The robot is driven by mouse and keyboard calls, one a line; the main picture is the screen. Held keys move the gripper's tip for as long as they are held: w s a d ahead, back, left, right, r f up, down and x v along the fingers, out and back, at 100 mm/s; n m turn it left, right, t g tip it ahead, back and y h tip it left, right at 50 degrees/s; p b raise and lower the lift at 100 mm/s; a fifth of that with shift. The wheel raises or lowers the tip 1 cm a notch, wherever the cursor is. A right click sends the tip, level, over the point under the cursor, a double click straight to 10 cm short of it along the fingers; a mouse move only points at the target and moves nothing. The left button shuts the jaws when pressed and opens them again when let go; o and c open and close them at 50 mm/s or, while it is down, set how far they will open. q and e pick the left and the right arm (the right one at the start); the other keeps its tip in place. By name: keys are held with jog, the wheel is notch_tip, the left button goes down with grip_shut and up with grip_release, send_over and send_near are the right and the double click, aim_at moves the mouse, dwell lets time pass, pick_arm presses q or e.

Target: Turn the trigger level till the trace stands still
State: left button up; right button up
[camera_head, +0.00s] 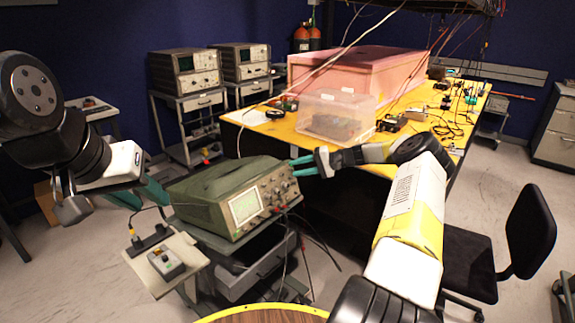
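The green oscilloscope (222,186) stands on a cart in the middle of the view, its front turned towards the lower right. Its lit screen (245,207) is pale green; the trace is too small to make out. The knob panel (277,191) is right of the screen; I cannot tell which knob is the trigger level. My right gripper (293,168) has two teal fingers, apart, with tips close to the panel's upper right edge. I cannot tell if they touch it. My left gripper (146,199) has its teal fingers apart, left of the oscilloscope, and holds nothing visible.
A small control box (166,262) sits on a side shelf at the lower left, with cables. A yellow table (258,134) behind bears a clear plastic box (336,116) and a pink foam enclosure (357,72). A black chair (528,232) stands at the right. Cables hang beside the cart.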

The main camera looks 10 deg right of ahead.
jog(key=v, duration=0.7)
jog(key=shift+d, duration=0.35)
jog(key=shift+s+r, duration=0.15)
jog(key=s+a+r+n+g+h, duration=0.4)
jog(key=s+a+r+h, duration=0.3)
jog(key=s+a+r, duration=0.9)
jog(key=s+r+t+h, duration=0.1)
jog(key=s+r+t, duration=0.1)
jog(key=s, duration=1.1)
jog(key=s+r+t+h, duration=0.2)
jog(key=s+r, duration=0.1)
jog(key=s, duration=1)
jog(key=shift+a+r+n+t+h, duration=0.15)
jog(key=shift+r+n+t+h, duration=0.15)
jog(key=shift+r+n, duration=0.1)
jog(key=shift+s, duration=0.1)
